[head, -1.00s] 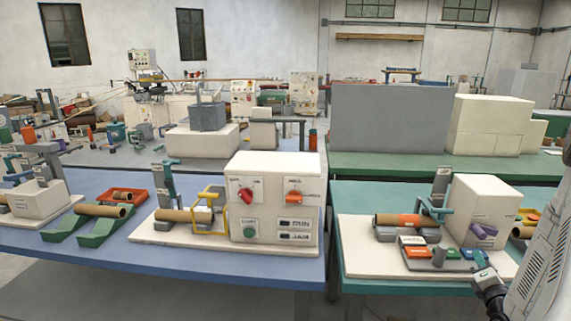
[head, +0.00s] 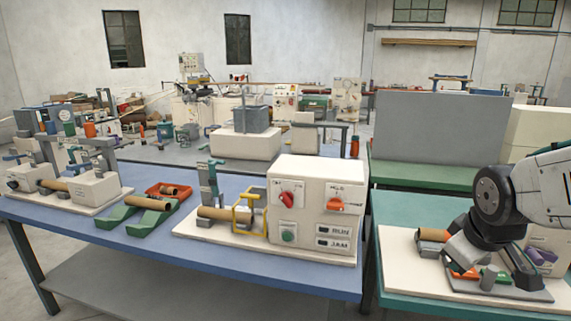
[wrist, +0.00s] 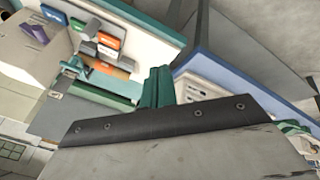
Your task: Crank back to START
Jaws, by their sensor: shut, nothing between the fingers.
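The right-hand machine stands on a cream board (head: 400,265) on the teal table. Its cream housing is mostly hidden behind my arm in the head view. A purple handle (head: 540,255) shows on its front; it also shows in the wrist view (wrist: 36,33). A brown tube (head: 433,235) lies at its left. Orange, blue and green blocks lie in front; the orange block (wrist: 108,40) is clear in the wrist view. My gripper (wrist: 160,70) has teal fingers, shut together and empty, apart from the purple handle. I cannot read a START mark.
On the blue table (head: 240,260) at the left stands a cream control box (head: 318,205) with a red knob, an orange knob and a yellow frame (head: 250,212). A green cradle (head: 140,215) holds a tube. A grey panel (head: 440,135) stands behind. A gap separates the front tables.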

